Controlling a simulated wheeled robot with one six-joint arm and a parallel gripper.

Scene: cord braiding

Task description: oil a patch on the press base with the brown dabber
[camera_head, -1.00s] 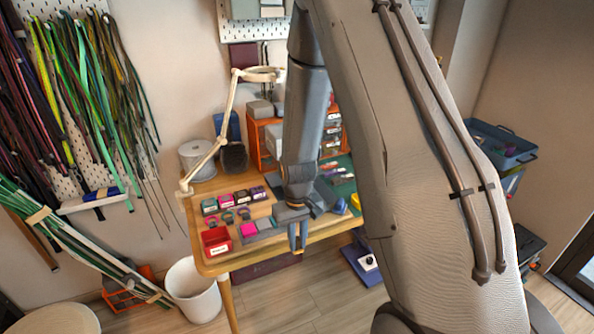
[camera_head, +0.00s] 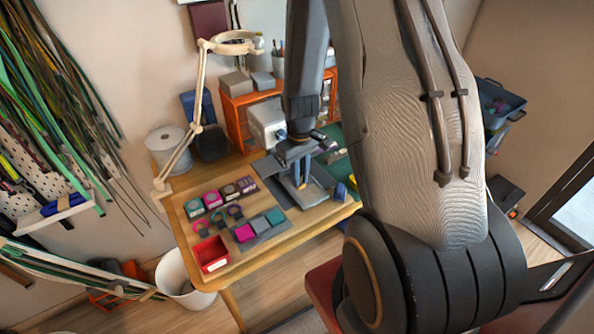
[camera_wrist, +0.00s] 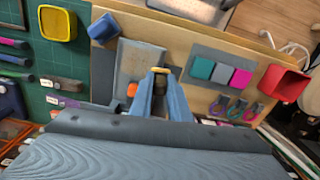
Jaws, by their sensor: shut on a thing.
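My gripper (camera_head: 301,178) points down over the grey press base (camera_head: 313,193) on the table. In the wrist view my gripper (camera_wrist: 158,76) has its fingers close together over the press base (camera_wrist: 137,60). It is shut on a small tan-brown piece (camera_wrist: 160,71), which I take to be the brown dabber; the fingers hide most of it. I cannot tell whether its tip touches the base. No oiled patch can be made out.
A pad tray with teal, grey and magenta pads (camera_head: 244,233) lies left of the base, beside a red bin (camera_head: 210,254). Several small tins (camera_head: 212,200) stand behind. A white box (camera_head: 266,122) and lamp (camera_head: 197,130) stand further back. A green mat (camera_wrist: 60,70) borders the base.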

